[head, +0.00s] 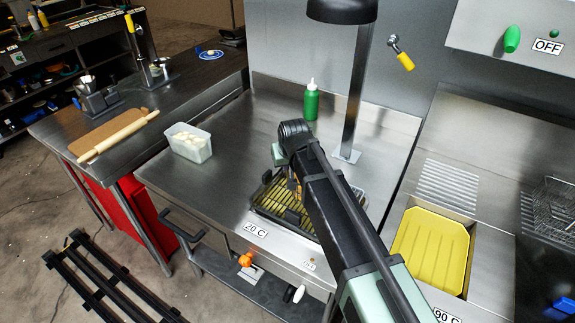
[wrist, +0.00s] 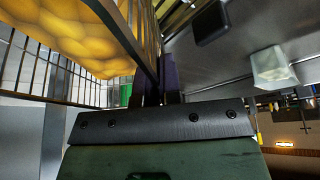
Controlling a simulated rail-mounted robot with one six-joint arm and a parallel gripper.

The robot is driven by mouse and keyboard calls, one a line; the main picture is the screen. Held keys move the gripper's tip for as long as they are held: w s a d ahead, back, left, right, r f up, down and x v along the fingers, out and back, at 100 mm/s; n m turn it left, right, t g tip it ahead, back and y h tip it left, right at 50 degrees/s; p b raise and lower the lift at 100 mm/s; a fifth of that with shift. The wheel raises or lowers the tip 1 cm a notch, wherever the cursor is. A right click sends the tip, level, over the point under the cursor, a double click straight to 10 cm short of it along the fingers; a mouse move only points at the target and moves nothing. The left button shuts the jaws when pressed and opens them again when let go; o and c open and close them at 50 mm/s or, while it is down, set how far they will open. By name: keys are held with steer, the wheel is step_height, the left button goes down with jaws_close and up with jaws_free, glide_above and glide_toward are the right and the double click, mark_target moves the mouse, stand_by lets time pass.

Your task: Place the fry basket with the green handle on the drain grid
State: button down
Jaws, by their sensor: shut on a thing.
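My gripper (wrist: 158,85) is shut; its dark fingers close on a dark bar or rim joined to a wire basket (wrist: 45,80). Golden lumpy food shows in the basket in the wrist view. No green handle can be made out on it, so I cannot confirm which basket it is. In the head view my arm reaches over a dark-framed tray with yellowish slats (head: 268,196), which looks like the drain grid, under the lamp. My arm hides the right part of it, and I cannot tell whether the basket touches it.
A green bottle (head: 311,102) and a white tub of dough balls (head: 189,142) stand on the counter. The lamp post (head: 353,110) rises close behind my arm. A yellow fryer vat (head: 432,248) and another wire basket (head: 553,208) are to the right. The counter's left middle is clear.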

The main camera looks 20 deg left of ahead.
steer(key=c, duration=1.3)
jaws_free()
steer(key=p+v, duration=1.2)
steer(key=v, duration=0.1)
steer(key=s+d+f+m+g+h, duration=0.1)
steer(key=d+m, duration=0.1)
steer(key=d, duration=0.9)
steer(key=s+d+f+m+h, duration=0.1)
steer(key=s+d, duration=0.1)
steer(key=d, duration=0.9)
steer(key=s+d+m+g, duration=0.1)
steer(key=s+d+m, duration=0.1)
steer(key=s+d, duration=0.3)
steer(key=s+d+m+g, duration=0.1)
steer(key=s+d, duration=0.4)
steer(key=d, duration=0.6)
steer(key=shift+d+m+g, duration=0.3)
steer(key=shift+m, duration=0.1)
